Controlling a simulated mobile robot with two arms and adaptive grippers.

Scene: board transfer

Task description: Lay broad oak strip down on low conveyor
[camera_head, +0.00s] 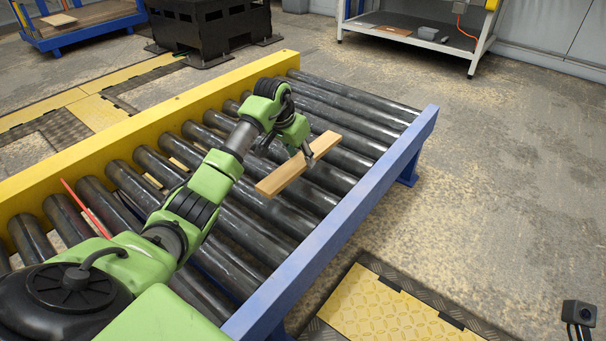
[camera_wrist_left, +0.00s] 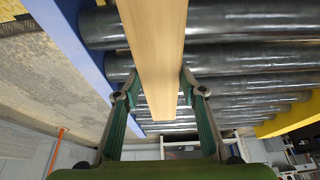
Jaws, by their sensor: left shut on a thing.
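The broad oak strip (camera_head: 285,177) is a flat, light wooden board over the rollers of the low conveyor (camera_head: 372,186). My right gripper is not in view.
The conveyor has a yellow rail (camera_head: 150,127) on the left and a blue rail (camera_head: 345,222) on the right. A black crate (camera_head: 210,25) and a metal shelf (camera_head: 420,32) stand beyond. Floor at right is mostly clear.

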